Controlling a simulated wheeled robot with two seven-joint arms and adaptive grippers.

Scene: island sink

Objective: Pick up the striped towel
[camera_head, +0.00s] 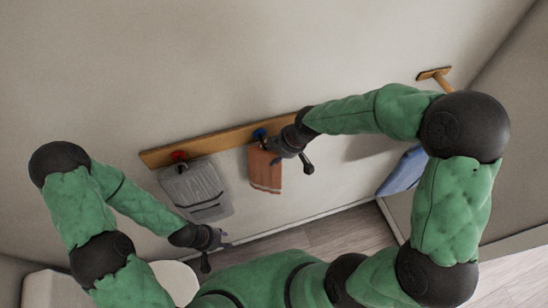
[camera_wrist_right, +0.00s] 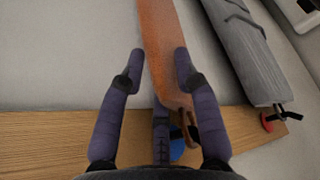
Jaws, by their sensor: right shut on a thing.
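The striped towel (camera_head: 265,175) is orange-brown with pale stripes near its lower edge. It hangs from a blue hook (camera_head: 259,134) on a wooden wall rail (camera_head: 220,143). In the right wrist view the towel (camera_wrist_right: 160,30) runs between the fingers of my right gripper (camera_wrist_right: 160,62), with the blue hook (camera_wrist_right: 177,150) behind. My right gripper (camera_head: 292,160) is shut on the towel near its upper part; the exact contact is hard to see. My left gripper (camera_head: 212,250) is low at the left, open and empty, away from the towel.
A blue cloth (camera_head: 403,172) hangs at the right, below a wooden wall peg (camera_head: 435,75). Bare wall lies above the rail; open floor (camera_head: 345,232) shows below.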

